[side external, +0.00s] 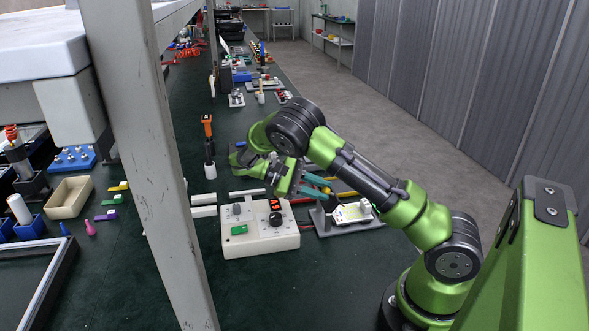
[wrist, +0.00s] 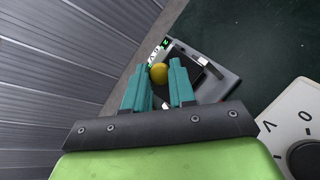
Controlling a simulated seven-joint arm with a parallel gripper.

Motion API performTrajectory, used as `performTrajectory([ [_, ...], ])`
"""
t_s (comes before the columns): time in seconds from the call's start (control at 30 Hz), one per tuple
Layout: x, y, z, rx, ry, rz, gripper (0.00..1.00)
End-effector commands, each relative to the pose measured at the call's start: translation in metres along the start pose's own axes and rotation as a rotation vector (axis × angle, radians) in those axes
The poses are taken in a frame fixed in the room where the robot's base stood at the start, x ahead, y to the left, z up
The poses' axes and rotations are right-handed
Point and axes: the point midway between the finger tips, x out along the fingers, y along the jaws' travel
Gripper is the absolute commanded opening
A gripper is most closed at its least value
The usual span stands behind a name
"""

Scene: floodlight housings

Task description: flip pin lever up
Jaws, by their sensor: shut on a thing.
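My gripper (side external: 318,186) has teal fingers and reaches down over a grey fixture (side external: 323,222) to the right of the white control box. In the wrist view, my gripper (wrist: 159,72) has its fingertips on either side of a round yellow knob (wrist: 158,74), which looks like the end of the pin lever. The fingers are shut on it. The knob sits over the dark face of the fixture, which also shows in the wrist view (wrist: 228,82). The lever's shaft and pivot are mostly hidden, so its tilt cannot be told.
The white control box (side external: 260,243) with a dial and red display stands close to the left of the fixture. An upright orange and black tool (side external: 208,135) stands behind. A grey post (side external: 160,170) crosses the foreground. Small parts and a beige bin (side external: 69,197) lie at left.

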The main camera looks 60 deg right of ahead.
Motion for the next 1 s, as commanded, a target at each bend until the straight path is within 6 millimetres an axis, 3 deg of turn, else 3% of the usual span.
performTrajectory([
  [0.4,-0.0081,-0.0077,-0.0048,0.055,-0.145,0.133,0.0],
  [0.97,-0.0087,-0.0084,-0.0051,0.063,-0.17,0.152,0.0],
  [1.0,-0.0087,-0.0084,-0.0051,0.063,-0.17,0.152,0.26],
])
